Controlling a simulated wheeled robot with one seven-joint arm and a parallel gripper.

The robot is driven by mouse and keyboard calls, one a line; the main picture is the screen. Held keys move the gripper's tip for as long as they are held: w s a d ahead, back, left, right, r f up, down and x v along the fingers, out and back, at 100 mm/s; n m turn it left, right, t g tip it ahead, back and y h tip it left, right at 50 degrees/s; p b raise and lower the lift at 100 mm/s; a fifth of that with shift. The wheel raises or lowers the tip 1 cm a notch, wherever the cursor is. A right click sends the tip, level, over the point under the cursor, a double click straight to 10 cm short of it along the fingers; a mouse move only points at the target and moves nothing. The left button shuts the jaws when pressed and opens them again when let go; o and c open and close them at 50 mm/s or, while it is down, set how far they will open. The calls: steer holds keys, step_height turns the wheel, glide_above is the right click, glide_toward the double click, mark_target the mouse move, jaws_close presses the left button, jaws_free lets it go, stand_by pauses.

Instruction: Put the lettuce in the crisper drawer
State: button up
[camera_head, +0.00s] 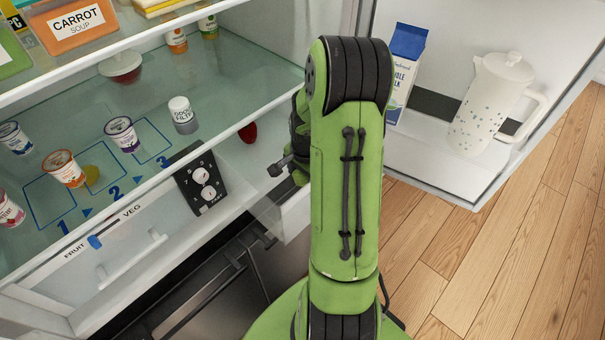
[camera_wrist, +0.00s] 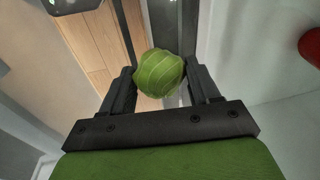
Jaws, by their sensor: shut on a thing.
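The lettuce (camera_wrist: 158,73) is a round, pale green, veined head in the wrist view. My gripper (camera_wrist: 160,82) is shut on it, with one dark finger on each side. In the head view my green arm hides the lettuce and most of the gripper. Below the glass shelf is a white drawer (camera_head: 122,262) under the FRUIT/VEG slider. To its right, a clear-sided drawer (camera_head: 283,214) appears pulled out, partly behind my arm. I cannot tell whether the lettuce is over it.
A red round item (camera_head: 248,132) lies by the fridge's right side; a red item also shows in the wrist view (camera_wrist: 311,46). Several cups (camera_head: 122,134) stand on the glass shelf. The open door holds a milk carton (camera_head: 407,70) and a white pitcher (camera_head: 492,105).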

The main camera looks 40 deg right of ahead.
mark_target(305, 181)
steer(key=o, duration=1.1)
steer(key=shift+o, duration=0.2)
steer(key=s+a+r+n+p, duration=0.1)
steer(key=a+r+n, duration=0.15)
steer(key=r, duration=0.55)
steer(key=s+a+r+n+p, duration=0.15)
steer(key=a+r, duration=0.25)
steer(key=r, duration=0.5)
steer(key=s+a+r+n+t, duration=0.2)
steer(key=s+a+r+n, duration=0.1)
steer(key=s+a+n, duration=0.3)
steer(key=s+a+r+n+t+y, duration=0.1)
steer(key=s+a+r+n, duration=0.3)
steer(key=a+n, duration=0.3)
steer(key=s+a, duration=0.1)
steer(key=a, duration=0.2)
steer(key=shift+s+a+r+t, duration=0.2)
steer(key=shift+s+r+t, duration=0.05)
steer(key=shift+s+t, duration=0.15)
